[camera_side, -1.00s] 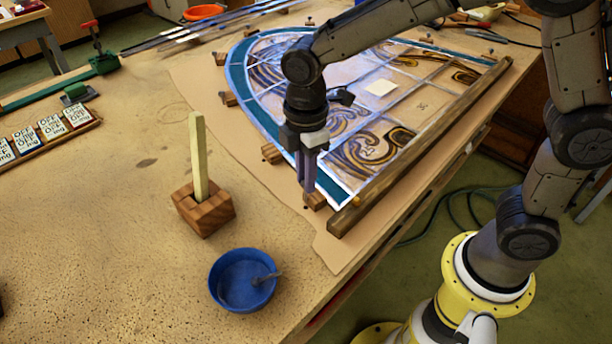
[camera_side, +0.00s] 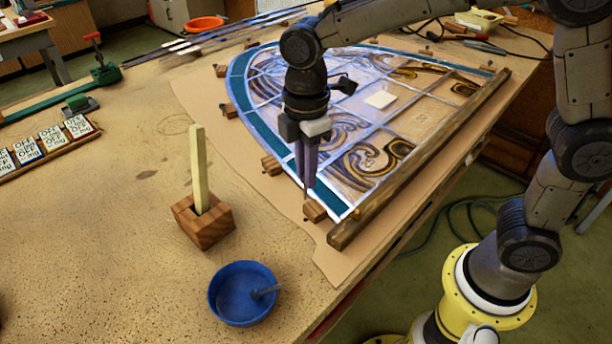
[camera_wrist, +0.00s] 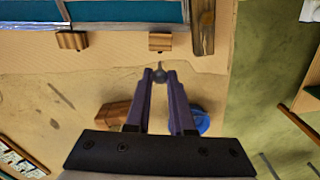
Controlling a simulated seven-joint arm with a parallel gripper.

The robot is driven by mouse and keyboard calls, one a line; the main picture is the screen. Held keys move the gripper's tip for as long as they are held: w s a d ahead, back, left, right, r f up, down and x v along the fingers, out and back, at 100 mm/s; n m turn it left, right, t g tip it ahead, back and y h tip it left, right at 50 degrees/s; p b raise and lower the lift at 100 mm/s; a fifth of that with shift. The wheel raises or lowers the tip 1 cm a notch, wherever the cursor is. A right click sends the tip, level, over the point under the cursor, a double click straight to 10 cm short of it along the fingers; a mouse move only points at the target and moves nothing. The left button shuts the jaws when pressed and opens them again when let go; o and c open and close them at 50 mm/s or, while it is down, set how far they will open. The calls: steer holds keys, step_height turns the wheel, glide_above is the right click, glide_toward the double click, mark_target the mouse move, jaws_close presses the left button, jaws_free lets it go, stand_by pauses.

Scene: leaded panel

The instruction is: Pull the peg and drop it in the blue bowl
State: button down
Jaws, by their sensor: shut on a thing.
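My gripper (camera_side: 308,183) points down over the near corner of the leaded panel (camera_side: 347,150), above a small wooden block (camera_side: 314,211). Its purple fingers are shut on a small dark peg. In the wrist view, the peg (camera_wrist: 160,74) shows as a grey, roundish shape between the fingertips (camera_wrist: 160,78), and the block (camera_wrist: 160,42) lies beyond it. In the side view a thin dark shaft seems to show below the fingers. The blue bowl (camera_side: 224,303) stands at the bench front with a similar grey peg (camera_side: 266,292) leaning inside. The fingers partly hide the bowl (camera_wrist: 202,120) in the wrist view.
A wooden holder (camera_side: 204,228) with a tall pale stick (camera_side: 199,165) stands behind and left of the bowl. More small blocks (camera_side: 271,165) edge the panel. A dark wooden bar (camera_side: 420,160) runs along its right side. Bench surface between panel and holder is clear.

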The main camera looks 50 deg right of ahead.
steer(key=shift+r, duration=0.3)
steer(key=shift+a, duration=0.1)
steer(key=shift+a+r, duration=0.2)
steer(key=s+a, duration=0.2)
steer(key=a, duration=0.7)
steer(key=s+a+r, duration=0.1)
steer(key=s+a, duration=0.1)
steer(key=a, duration=0.7)
steer(key=shift+s+a, duration=0.2)
steer(key=shift+a, duration=0.1)
steer(key=shift+f, duration=1.4)
steer(key=shift+f, duration=2.5)
stand_by(1.2)
